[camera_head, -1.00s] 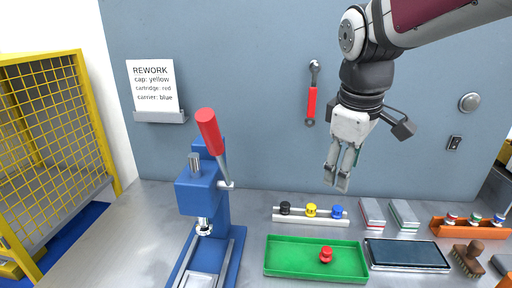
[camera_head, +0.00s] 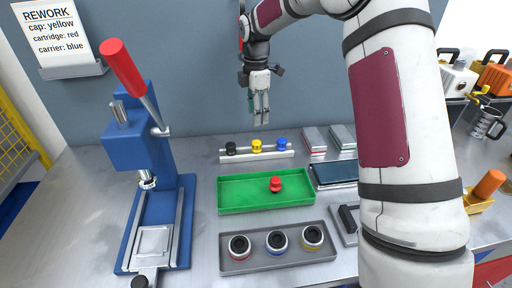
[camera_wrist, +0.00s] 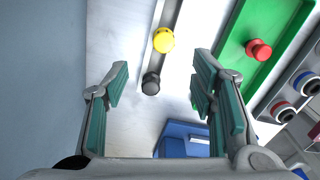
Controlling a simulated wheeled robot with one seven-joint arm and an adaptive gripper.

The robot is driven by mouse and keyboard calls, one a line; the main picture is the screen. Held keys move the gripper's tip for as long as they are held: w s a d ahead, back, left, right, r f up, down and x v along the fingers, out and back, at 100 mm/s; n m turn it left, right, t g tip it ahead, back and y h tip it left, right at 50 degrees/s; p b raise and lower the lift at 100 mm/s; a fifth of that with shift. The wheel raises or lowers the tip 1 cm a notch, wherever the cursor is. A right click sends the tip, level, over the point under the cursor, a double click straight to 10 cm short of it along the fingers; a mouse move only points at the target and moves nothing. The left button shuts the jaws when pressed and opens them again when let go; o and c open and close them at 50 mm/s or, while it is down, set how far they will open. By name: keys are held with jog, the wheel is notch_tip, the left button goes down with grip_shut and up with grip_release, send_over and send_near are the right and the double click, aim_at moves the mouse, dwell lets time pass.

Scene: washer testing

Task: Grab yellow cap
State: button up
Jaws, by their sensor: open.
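The yellow cap (camera_head: 256,146) sits on a pale rail (camera_head: 228,158) near the back wall, between a black cap (camera_head: 231,148) and a blue cap (camera_head: 282,144). My gripper (camera_head: 261,122) is above the rail, pointing down, open and empty, near the yellow cap in the head view. In the wrist view, the yellow cap (camera_wrist: 164,40) lies beyond the fingertips, and the black cap (camera_wrist: 151,83) shows between the open fingers (camera_wrist: 158,88). The gripper touches neither cap.
A green tray (camera_head: 232,205) with a red part (camera_head: 276,184) lies in front of the rail. A grey tray (camera_head: 235,265) holds several ringed parts. A blue press (camera_head: 140,150) with a red handle stands left. A note (camera_head: 56,34) reads "cap: yellow".

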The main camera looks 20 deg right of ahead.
send_over(257, 142)
jog(key=f, duration=0.6)
jog(key=shift+w+a+f, duration=0.1)
jog(key=shift+w+f, duration=0.1)
jog(key=shift+w, duration=0.05)
jog(key=shift+s+f+p, duration=0.15)
jog(key=shift+f+p, duration=0.15)
jog(key=shift+f, duration=1.1)
jog(key=shift+s+f+p, duration=0.1)
jog(key=shift+f+p, duration=0.15)
jog(key=shift+f, duration=1.1)
jog(key=c, duration=1)
